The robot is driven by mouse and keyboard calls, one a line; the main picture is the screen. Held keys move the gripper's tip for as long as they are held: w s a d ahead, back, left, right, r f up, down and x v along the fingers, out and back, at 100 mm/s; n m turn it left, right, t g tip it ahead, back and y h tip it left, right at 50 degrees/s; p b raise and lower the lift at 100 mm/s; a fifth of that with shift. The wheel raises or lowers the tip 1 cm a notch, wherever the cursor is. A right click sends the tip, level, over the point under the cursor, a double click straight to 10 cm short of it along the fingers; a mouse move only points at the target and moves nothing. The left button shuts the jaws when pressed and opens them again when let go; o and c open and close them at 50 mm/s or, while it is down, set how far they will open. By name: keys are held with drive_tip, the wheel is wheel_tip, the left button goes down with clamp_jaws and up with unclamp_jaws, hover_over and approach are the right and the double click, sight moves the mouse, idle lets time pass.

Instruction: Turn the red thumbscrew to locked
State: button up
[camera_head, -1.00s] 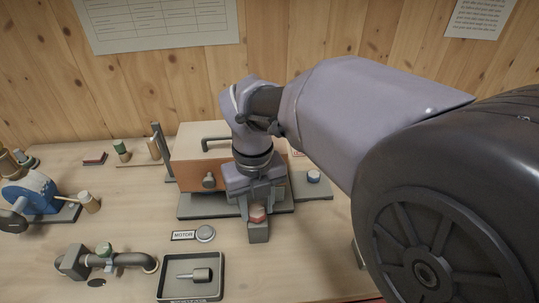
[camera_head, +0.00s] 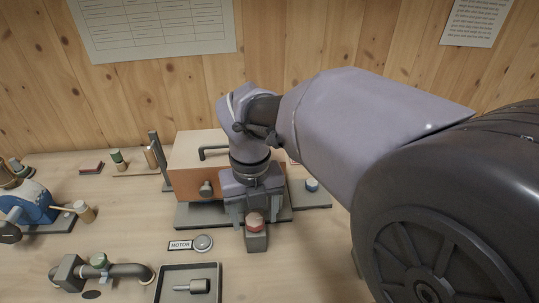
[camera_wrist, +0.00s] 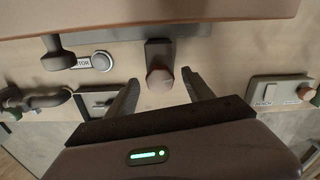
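The red thumbscrew (camera_head: 255,219) is a small red cap on a grey block (camera_head: 256,242) in front of the orange box. In the wrist view the thumbscrew (camera_wrist: 159,79) looks brownish red at the block's near end. My gripper (camera_head: 255,216) is open, with one finger on each side of the thumbscrew in the head view. In the wrist view my gripper (camera_wrist: 160,78) shows a gap between each finger and the thumbscrew. I cannot tell the fingertips' height relative to it. No locked marking is readable.
The orange box (camera_head: 185,178) stands close behind my gripper. A MOTOR label (camera_head: 180,245) and round button (camera_head: 203,243) lie to the left, with a dark tray (camera_head: 166,283) nearer. A labelled panel (camera_wrist: 268,93) shows right in the wrist view.

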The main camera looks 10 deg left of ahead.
sight(255, 219)
wheel_tip(255, 219, up, 17)
drive_tip(key=p, duration=0.8)
drive_tip(key=shift+r, duration=0.2)
